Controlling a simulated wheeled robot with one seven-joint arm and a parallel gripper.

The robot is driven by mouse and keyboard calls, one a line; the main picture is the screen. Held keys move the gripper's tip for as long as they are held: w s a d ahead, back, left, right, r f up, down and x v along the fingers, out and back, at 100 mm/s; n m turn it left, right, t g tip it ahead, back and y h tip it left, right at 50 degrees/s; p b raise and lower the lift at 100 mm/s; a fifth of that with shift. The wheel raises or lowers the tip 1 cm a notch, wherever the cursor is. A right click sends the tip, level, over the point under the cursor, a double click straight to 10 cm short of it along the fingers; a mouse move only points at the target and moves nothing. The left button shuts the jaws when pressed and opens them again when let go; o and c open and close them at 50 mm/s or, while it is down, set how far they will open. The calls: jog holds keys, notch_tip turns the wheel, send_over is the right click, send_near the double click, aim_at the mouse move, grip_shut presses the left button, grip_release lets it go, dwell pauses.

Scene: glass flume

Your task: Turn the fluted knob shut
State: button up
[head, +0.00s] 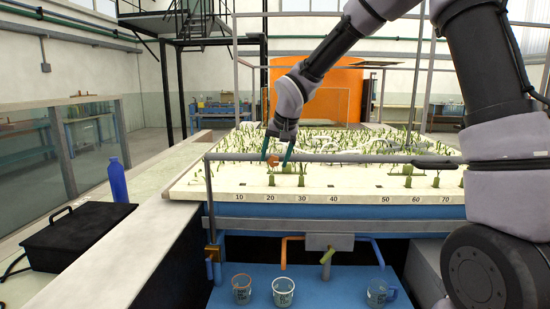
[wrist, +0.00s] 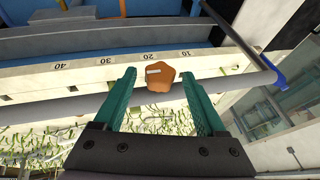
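The fluted knob (wrist: 160,80) is orange-brown with a lobed rim and a short white mark on its face. In the wrist view it lies between the tips of my gripper's two teal fingers (wrist: 158,72), with a visible gap on each side. In the head view the knob (head: 272,160) is small, at the grey rail near the 20 mark, and partly hidden by my gripper (head: 277,158). My gripper is open, reaching down from above. I cannot tell how deep the fingertips are relative to the knob.
The grey rail (head: 340,158) runs along the front of the white numbered bed (head: 335,186), which has green plant stems on it. Several pipe outlets hang below, above mugs (head: 283,291) on a blue surface. A blue bottle (head: 118,182) and black box (head: 78,236) stand left.

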grip_shut()
jog(key=shift+a+h, duration=0.15)
jog(key=shift+h, duration=0.15)
jog(key=shift+a+n+h, duration=0.3)
jog(key=shift+n+h, duration=0.1)
jog(key=shift+h, duration=0.8)
jog(key=h, duration=0.3)
jog(key=n+h, duration=0.1)
jog(key=h, duration=0.1)
jog(key=shift+a+f, duration=0.15)
jog(key=shift+a, duration=0.2)
jog(key=h, duration=0.3)
jog(key=n+h, duration=0.1)
jog(key=h, duration=0.1)
jog(key=shift+a+f, duration=0.25)
jog(key=shift+f, duration=0.05)
jog(key=shift+f+n+t+h, duration=0.1)
jog(key=shift+n+t+h, duration=0.15)
jog(key=shift+h, duration=0.7)
jog(key=shift+f+n+t+h, duration=0.15)
jog(key=shift+n+h, duration=0.2)
jog(key=shift+h, duration=0.6)
jog(key=shift+o, duration=0.2)
grip_release()
